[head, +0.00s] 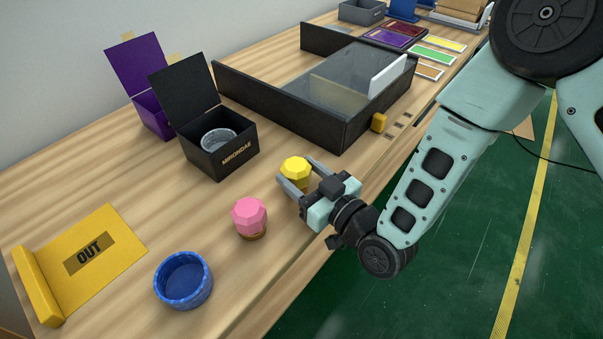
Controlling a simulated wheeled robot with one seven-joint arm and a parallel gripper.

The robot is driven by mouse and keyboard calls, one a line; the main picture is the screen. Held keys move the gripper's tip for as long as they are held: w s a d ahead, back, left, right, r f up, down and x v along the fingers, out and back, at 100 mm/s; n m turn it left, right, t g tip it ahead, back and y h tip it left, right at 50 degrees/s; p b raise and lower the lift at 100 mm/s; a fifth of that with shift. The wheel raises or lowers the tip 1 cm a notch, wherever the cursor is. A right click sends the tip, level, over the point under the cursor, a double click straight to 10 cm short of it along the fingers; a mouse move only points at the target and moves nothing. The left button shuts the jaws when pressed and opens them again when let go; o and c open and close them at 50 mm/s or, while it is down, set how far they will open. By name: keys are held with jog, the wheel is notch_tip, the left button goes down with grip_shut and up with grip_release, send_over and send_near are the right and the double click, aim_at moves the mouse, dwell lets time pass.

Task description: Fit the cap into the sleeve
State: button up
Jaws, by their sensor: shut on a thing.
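A yellow faceted cap (296,168) is between the two fingers of my gripper (294,173), which is shut on it. The cap looks upright, close to the wooden table; whether it touches the table cannot be told. A pink faceted cap (249,214) with a brown base stands on the table, left of and nearer than my gripper. A grey round sleeve (218,140) sits inside an open black box (225,168) marked MIRONDAE, left of and beyond my gripper. A blue round sleeve (184,292), open at the top, stands at the front of the table.
A yellow OUT panel (115,232) lies at the left. An open purple box (152,112) stands behind the black box. A large black tray (300,118) with a grey panel is beyond my gripper. Coloured cards (432,56) lie farther back. Bare wood lies between the OUT panel and black box.

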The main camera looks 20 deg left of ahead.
aim_at(305, 186)
jog(key=shift+f+b, duration=0.25)
jog(key=shift+b, duration=0.05)
jog(key=o, duration=1)
jog(key=shift+r, duration=0.1)
jog(key=shift+r+p, duration=0.1)
jog(key=shift+p, duration=0.45)
jog(key=s+d, duration=0.1)
jog(key=s+d+f+b, duration=0.1)
jog(key=s+d+b, duration=0.1)
jog(key=d, duration=0.1)
jog(key=shift+f, duration=0.2)
jog(key=shift+p+v, duration=2.15)
jog(key=shift+v, duration=4.05)
jog(key=shift+w+r, duration=0.1)
jog(key=shift+r, duration=0.1)
